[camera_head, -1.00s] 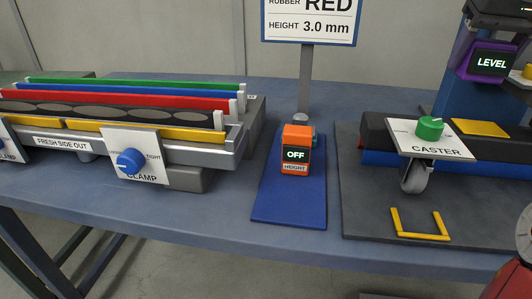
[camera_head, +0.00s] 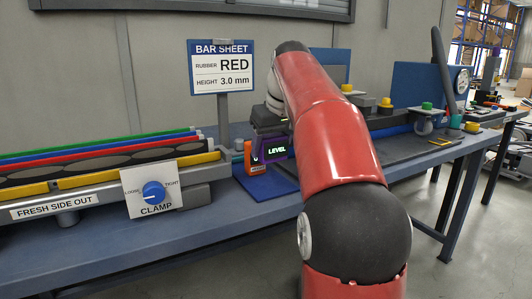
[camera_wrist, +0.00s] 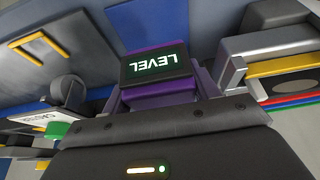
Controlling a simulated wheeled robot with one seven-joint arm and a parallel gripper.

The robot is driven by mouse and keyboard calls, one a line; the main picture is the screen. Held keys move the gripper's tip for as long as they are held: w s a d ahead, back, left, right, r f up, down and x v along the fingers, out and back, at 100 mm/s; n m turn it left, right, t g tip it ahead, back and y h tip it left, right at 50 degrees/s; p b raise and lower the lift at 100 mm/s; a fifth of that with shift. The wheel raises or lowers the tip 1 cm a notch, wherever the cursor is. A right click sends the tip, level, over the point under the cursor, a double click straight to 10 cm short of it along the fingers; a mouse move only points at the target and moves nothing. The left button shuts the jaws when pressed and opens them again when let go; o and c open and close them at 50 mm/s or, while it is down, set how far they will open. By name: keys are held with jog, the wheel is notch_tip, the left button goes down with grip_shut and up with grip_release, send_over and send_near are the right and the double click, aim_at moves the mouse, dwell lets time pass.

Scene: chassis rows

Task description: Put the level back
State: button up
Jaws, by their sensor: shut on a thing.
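The level (camera_head: 277,151) is a purple block with a dark screen reading LEVEL. It also shows in the wrist view (camera_wrist: 157,65), between the purple fingers of my gripper (camera_wrist: 160,95). My gripper (camera_head: 270,128) is shut on it. In the head view the level overlaps the right side of the orange height gauge (camera_head: 252,164) over the blue mat (camera_head: 290,184). I cannot tell whether they touch. My red arm hides part of the bench to the right of the level.
The clamp fixture with the blue knob (camera_head: 154,192) and coloured strips stands at left. A caster with a green knob (camera_head: 427,106) is at right. A yellow U-shaped marking (camera_wrist: 38,44) lies on the grey mat (camera_wrist: 75,18).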

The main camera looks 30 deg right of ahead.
jog(key=shift+w+d+f+b, duration=0.1)
jog(key=shift+f+b, duration=0.1)
jog(key=shift+f, duration=0.15)
jog(key=shift+w+d+f+b, duration=0.1)
jog(key=shift+f+b, duration=0.1)
jog(key=shift+f, duration=0.15)
jog(key=b, duration=0.5)
send_over(269, 185)
jog(key=s, duration=0.1)
notch_tip(269, 185, down, 4)
jog(key=shift+s+f, duration=0.1)
jog(key=shift+p, duration=0.7)
jog(key=shift+f+b, duration=0.65)
jog(key=shift+f, duration=0.5)
jog(key=o, duration=1.2)
jog(key=shift+o, duration=0.2)
